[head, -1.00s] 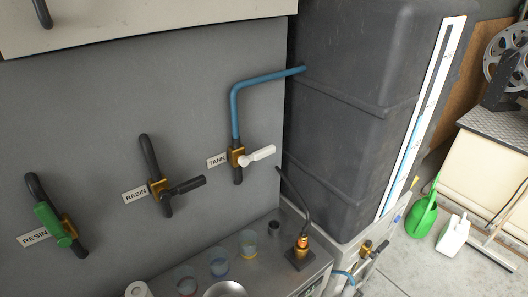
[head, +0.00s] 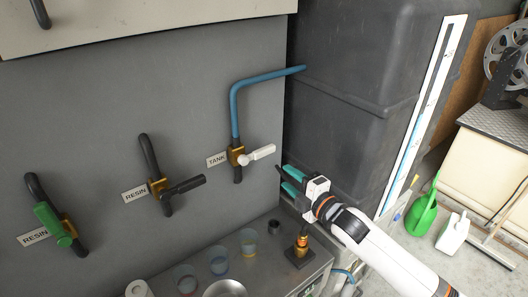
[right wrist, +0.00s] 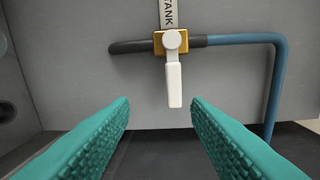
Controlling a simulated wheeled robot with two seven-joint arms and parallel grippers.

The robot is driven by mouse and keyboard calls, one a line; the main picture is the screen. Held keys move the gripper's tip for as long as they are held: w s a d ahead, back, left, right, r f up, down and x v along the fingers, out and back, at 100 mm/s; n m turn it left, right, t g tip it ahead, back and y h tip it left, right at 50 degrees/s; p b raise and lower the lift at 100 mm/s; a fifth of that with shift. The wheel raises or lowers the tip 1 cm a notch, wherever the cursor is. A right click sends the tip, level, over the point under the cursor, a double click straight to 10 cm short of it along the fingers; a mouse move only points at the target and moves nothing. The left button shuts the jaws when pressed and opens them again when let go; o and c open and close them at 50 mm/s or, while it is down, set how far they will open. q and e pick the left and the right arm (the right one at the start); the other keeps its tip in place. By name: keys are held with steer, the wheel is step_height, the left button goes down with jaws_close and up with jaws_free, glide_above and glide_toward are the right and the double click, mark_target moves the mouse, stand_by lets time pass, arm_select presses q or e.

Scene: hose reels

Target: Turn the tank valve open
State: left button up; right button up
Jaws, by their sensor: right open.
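The tank valve has a white lever handle (head: 258,156) on a brass body (head: 236,156), beside a label reading TANK (head: 216,160). A blue pipe (head: 262,78) runs up from it to the dark tank (head: 340,90). The handle points right and slightly up in the head view, across the pipe. My right gripper (head: 286,180) is open and empty, below and right of the handle. In the right wrist view the white handle (right wrist: 174,84) hangs between and beyond the two teal fingers (right wrist: 160,125), apart from both. My left gripper is not in view.
Two more valves labelled RESIN are on the grey wall, one with a black handle (head: 186,186) and one with a green handle (head: 52,222). The bench (head: 268,258) below holds several cups and a brass fitting (head: 302,244). A green watering can (head: 422,214) stands on the floor at right.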

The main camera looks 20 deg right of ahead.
mark_target(266, 153)
steer(key=shift+n+t+y, duration=0.3)
steer(key=shift+n, duration=0.3)
steer(key=p+x, duration=0.1)
steer(key=x, duration=0.3)
steer(key=r+p+x, duration=0.1)
steer(key=x, duration=0.7)
steer(key=shift+w+d+r+p, duration=0.2)
steer(key=shift+w+p, duration=0.15)
steer(key=shift+p, duration=0.05)
jaws_close()
